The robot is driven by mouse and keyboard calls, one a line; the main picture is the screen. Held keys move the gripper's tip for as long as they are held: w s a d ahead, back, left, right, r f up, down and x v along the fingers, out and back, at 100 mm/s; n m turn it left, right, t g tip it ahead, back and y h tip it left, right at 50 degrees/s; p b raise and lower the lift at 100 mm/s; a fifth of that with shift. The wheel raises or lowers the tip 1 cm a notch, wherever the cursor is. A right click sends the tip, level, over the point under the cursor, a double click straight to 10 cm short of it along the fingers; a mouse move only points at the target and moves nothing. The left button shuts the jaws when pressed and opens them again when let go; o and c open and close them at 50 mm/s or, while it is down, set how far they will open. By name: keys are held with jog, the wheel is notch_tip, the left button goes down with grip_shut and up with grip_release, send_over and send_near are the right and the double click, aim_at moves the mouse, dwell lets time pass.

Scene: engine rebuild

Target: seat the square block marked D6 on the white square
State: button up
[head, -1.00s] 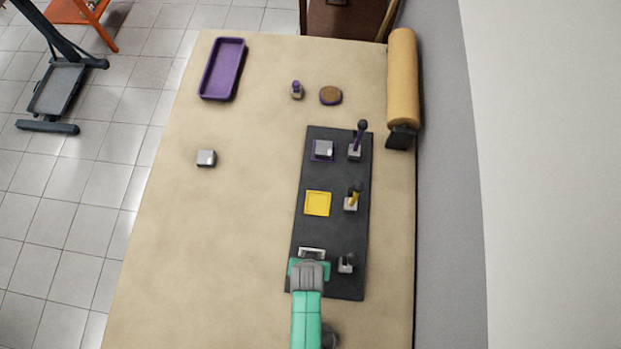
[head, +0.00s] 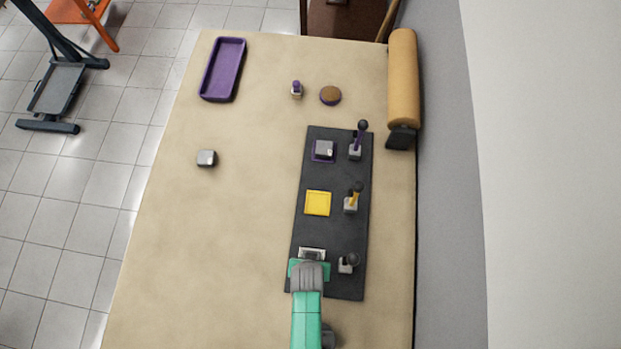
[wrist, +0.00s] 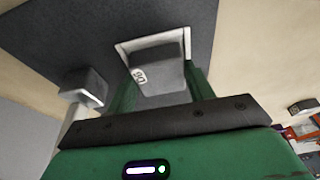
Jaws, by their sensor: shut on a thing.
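The grey square block marked D6 (wrist: 160,66) is between the green fingers of my gripper (wrist: 163,88), its label readable in the wrist view. My gripper is shut on it. The white square (wrist: 124,48) shows as a pale rim around the block's far side; its near part is hidden. In the head view the block (head: 311,255) shows just beyond my gripper (head: 310,266), inside the white square's rim (head: 312,249). I cannot tell whether the block rests fully on the square's floor.
The dark board (head: 334,229) also bears a yellow square (head: 318,203), a block (head: 324,149) on a purple square, and upright levers, one (head: 347,264) close right of my gripper. Another block (head: 206,158) and a purple tray (head: 222,69) are left. The table's left is mostly clear.

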dwell(0.4)
jog(key=o, duration=1.2)
jog(key=shift+f, duration=0.1)
jog(key=shift+o, duration=0.2)
jog(key=p+v, duration=0.1)
jog(key=v, duration=0.7)
jog(key=w+d+r+t+p, duration=0.15)
jog(key=w+r+t, duration=0.45)
jog(key=w+r, duration=1.35)
jog(key=w+r+t+p, duration=0.1)
jog(key=w+r+t, duration=0.15)
jog(key=r, duration=0.95)
jog(key=w+r+t, duration=0.2)
jog(key=r+t, duration=0.1)
jog(key=r, duration=0.9)
notch_tip(320, 180, up, 22)
jog(key=s+n+t+p, duration=0.1)
jog(key=t, duration=0.4)
jog(key=s+r+t, duration=0.2)
jog(key=s+r, duration=0.3)
jog(key=r, duration=0.4)
jog(key=s+a+r+t, duration=0.1)
jog(key=s+r+t, duration=0.2)
jog(key=r, duration=0.7)
jog(key=s, duration=0.2)
jog(key=shift+s+a+y+p, duration=0.25)
jog(key=shift+s+y+p, duration=0.1)
jog(key=shift+y+p, duration=0.05)
